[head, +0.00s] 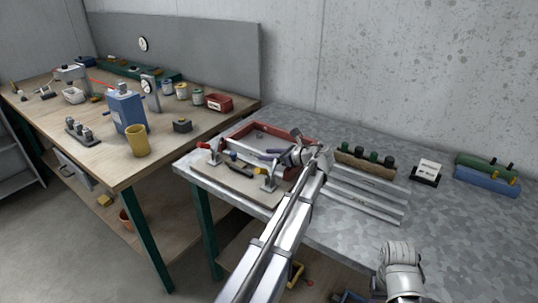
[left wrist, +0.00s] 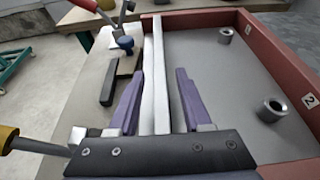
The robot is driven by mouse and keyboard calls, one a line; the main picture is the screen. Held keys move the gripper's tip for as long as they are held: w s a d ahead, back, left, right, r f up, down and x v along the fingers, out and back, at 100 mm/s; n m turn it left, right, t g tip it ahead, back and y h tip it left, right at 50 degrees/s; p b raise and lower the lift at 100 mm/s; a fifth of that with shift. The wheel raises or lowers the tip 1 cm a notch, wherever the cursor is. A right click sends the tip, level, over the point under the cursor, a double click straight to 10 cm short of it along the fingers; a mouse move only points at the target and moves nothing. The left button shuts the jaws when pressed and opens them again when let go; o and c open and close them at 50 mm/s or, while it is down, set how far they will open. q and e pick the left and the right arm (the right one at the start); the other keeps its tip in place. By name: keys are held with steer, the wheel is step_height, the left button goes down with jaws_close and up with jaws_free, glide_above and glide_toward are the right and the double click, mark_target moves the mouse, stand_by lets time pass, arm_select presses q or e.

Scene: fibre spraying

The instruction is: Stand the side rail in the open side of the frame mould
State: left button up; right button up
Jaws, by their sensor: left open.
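The frame mould (head: 250,128) has red walls and a grey floor and lies on the left part of the metal-topped table. Its red walls (left wrist: 277,50) and a grey floor with two round metal bosses show in the left wrist view. The side rail (left wrist: 159,75), a pale metal bar, stands along the mould's left edge in that view. My left gripper (left wrist: 159,101) has purple fingers, open, one on each side of the rail, with gaps visible. In the head view my left gripper (head: 283,154) is over the mould's near right part and hides some of it.
Toggle clamps (head: 213,150) stand on the board beside the mould; one shows close to the rail in the wrist view (left wrist: 122,38). Metal strips (head: 365,195) and a block with dark knobs (head: 365,162) lie to the right. The table's right part is mostly clear.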

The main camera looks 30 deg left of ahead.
arm_select(q)
steer(key=shift+s+d+f+p, duration=0.35)
steer(key=shift+s+d+f, duration=0.05)
steer(key=shift+s+d, duration=0.3)
steer(key=v, duration=0.1)
steer(key=p+v, duration=0.1)
steer(key=v, duration=0.1)
steer(key=p+v, duration=0.1)
steer(key=v, duration=0.1)
steer(key=shift+w+r, duration=0.4)
steer(key=shift+r, duration=0.05)
steer(key=shift+d+r+p, duration=0.55)
steer(key=shift+d, duration=0.25)
steer(key=p+v, duration=0.2)
steer(key=v, duration=0.5)
steer(key=shift+d, duration=0.2)
